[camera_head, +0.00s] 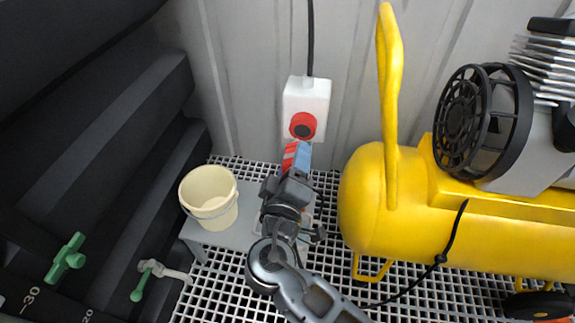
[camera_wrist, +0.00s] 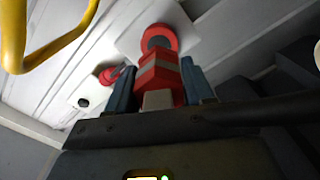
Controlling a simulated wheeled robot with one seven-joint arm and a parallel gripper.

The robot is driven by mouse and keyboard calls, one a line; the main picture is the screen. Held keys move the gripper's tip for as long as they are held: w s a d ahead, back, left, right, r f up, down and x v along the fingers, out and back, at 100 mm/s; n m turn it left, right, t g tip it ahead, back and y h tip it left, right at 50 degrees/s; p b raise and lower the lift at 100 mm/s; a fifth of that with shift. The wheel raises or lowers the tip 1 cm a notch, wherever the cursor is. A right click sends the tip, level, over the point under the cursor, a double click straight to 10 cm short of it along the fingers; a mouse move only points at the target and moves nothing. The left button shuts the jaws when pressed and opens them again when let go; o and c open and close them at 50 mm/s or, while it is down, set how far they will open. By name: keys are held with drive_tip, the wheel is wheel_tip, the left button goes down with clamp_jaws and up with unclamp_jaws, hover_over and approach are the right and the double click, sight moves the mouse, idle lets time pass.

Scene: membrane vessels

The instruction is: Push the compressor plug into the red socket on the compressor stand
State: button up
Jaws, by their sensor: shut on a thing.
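The red round socket (camera_head: 303,125) with a dark centre sits on a white box (camera_head: 307,97) against the wall. It also shows in the wrist view (camera_wrist: 160,37). The compressor plug (camera_head: 289,154) is red with a pale band. In the wrist view the plug (camera_wrist: 161,78) stands between the two blue fingers of my gripper (camera_wrist: 160,85), which are shut on it. In the head view my gripper (camera_head: 297,157) is just below the socket, with the plug's front end toward it. The socket face still shows; I cannot tell whether plug and socket touch.
The yellow compressor (camera_head: 385,225), with a tall handle (camera_head: 389,90), stands close on the right. A cream bucket (camera_head: 208,197) stands on a low grey platform (camera_head: 222,240) at left. A black cable (camera_head: 311,40) rises from the box. Another white box (camera_wrist: 90,95) shows in the wrist view.

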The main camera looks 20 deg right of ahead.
drive_tip(key=shift+x, duration=2.3)
drive_tip(key=shift+w+d+b, duration=0.3)
drive_tip(key=shift+w+d, duration=0.1)
drive_tip(key=shift+w, duration=0.05)
drive_tip(key=o, duration=1.5)
drive_tip(key=shift+v, duration=3.95)
